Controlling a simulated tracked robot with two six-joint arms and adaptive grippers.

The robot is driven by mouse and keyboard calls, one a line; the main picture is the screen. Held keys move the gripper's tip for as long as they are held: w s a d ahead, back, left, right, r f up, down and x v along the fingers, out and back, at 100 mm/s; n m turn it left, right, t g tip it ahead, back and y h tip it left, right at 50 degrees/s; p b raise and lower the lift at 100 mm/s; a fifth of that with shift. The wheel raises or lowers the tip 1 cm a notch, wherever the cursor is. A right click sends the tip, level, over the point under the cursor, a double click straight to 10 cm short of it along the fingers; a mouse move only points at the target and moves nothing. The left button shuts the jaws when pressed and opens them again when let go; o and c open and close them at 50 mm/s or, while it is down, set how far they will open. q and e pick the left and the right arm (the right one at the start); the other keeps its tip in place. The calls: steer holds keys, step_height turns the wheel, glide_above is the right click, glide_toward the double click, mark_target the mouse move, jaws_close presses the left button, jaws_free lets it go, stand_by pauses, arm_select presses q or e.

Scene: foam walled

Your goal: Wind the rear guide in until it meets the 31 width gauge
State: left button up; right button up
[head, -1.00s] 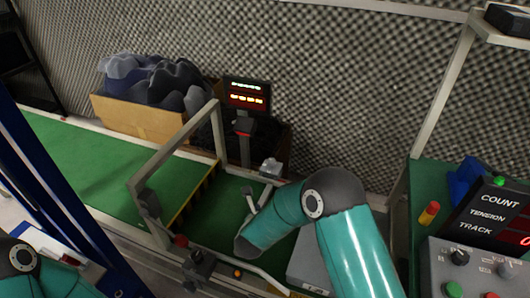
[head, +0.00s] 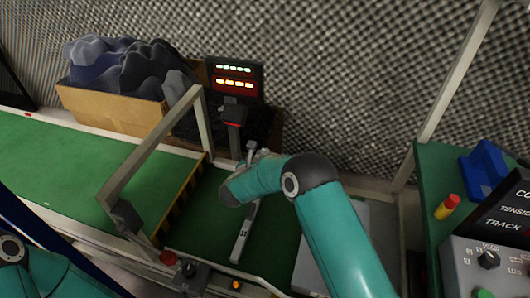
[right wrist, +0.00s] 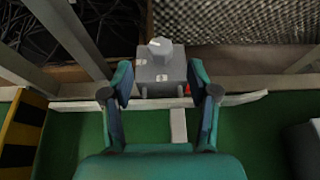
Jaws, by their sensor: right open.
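My right gripper (right wrist: 160,76) is open in the right wrist view, one finger on either side of a grey block with a knob (right wrist: 160,50) on top. I cannot tell whether the fingers touch it. The pale rear guide bar (right wrist: 240,99) runs crosswise just below the block. A pale strip (right wrist: 178,126), seemingly the width gauge, lies on the green belt and reaches toward the bar. I cannot tell whether they touch. The strip shows in the head view (head: 242,238), partly behind my right arm. Its marking is unreadable. My left gripper is out of view.
A yellow-black striped edge (head: 180,200) and a grey frame (head: 150,150) stand left of the strip. A lit display post (head: 235,80) and a cardboard box of dark foam (head: 110,105) are behind. A control panel (head: 490,262) is at right.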

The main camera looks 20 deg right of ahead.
mark_target(266, 152)
steer(key=x, duration=0.7)
steer(key=shift+w+d+f+b, duration=0.2)
steer(key=shift+w+b, duration=0.1)
steer(key=shift+b, duration=0.1)
jaws_close()
steer(key=shift+f+n+y+b, duration=0.15)
steer(key=shift+n+y+b, duration=0.25)
steer(key=shift+b, duration=0.35)
steer(key=n+t+y+b, duration=0.1)
steer(key=n+y+b, duration=0.2)
steer(key=b, duration=0.6)
steer(key=n+t+y+b, duration=0.1)
steer(key=n+y+b, duration=0.2)
steer(key=b, duration=0.6)
steer(key=shift+f+y, duration=0.15)
steer(key=shift+y, duration=0.35)
steer(key=shift+n+y+b, duration=0.4)
steer(key=shift+b, duration=0.35)
steer(key=shift+r, duration=0.35)
jaws_free()
